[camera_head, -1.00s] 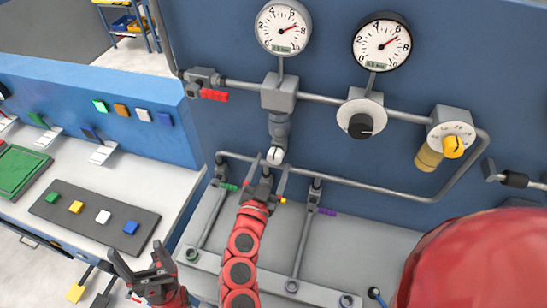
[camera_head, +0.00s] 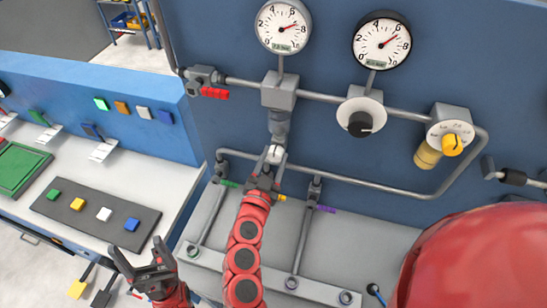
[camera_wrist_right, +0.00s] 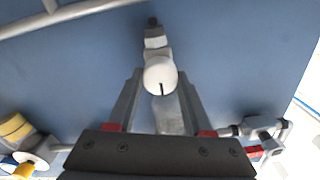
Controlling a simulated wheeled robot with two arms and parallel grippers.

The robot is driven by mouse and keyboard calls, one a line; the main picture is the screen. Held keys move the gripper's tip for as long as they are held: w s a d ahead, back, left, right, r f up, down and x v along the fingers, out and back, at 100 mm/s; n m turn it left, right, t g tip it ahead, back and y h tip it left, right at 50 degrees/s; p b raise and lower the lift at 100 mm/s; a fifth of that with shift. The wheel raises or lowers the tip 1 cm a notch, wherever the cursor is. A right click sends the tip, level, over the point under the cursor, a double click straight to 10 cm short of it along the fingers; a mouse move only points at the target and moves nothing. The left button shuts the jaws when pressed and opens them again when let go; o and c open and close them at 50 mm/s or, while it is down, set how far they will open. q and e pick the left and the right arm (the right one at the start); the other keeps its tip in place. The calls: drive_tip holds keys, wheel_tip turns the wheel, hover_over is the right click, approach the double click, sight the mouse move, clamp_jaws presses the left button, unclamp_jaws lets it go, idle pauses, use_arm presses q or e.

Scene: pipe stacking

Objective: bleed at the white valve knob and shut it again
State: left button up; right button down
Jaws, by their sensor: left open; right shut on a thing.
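The white valve knob (camera_head: 275,154) sits at the lower end of a grey bleed fitting (camera_head: 278,122) under the left gauge. It is round in the right wrist view (camera_wrist_right: 160,75), with a short dark mark at its lower edge. My right gripper (camera_head: 275,157) has come up from below and is shut on the knob. In the right wrist view its two fingers (camera_wrist_right: 160,90) lie on either side of the knob. My left gripper (camera_head: 140,262) is open and empty at the lower left, away from the panel.
Two gauges (camera_head: 284,27) (camera_head: 382,44), a black knob (camera_head: 361,124) and a yellow knob (camera_head: 452,145) line the pipe. A red-handled valve (camera_head: 214,93) is at the left. Lower pipes run close beside my right gripper. A red dome fills the lower right.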

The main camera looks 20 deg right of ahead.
drive_tip(key=shift+m, duration=0.3)
drive_tip(key=m+b, duration=0.2)
drive_tip(key=m, duration=0.2)
drive_tip(key=shift+f, duration=0.2)
drive_tip(key=m+b, duration=0.2)
drive_tip(key=m, duration=0.1)
drive_tip(key=shift+m, duration=0.4)
drive_tip(key=m+b, duration=0.1)
drive_tip(key=m, duration=0.3)
drive_tip(key=shift+m, duration=0.3)
drive_tip(key=m+b, duration=0.1)
drive_tip(key=m, duration=0.3)
drive_tip(key=shift+m+b, duration=0.3)
drive_tip(key=shift+m, duration=0.1)
drive_tip(key=shift+c, duration=1.5)
unclamp_jaws()
drive_tip(key=shift+d, duration=0.1)
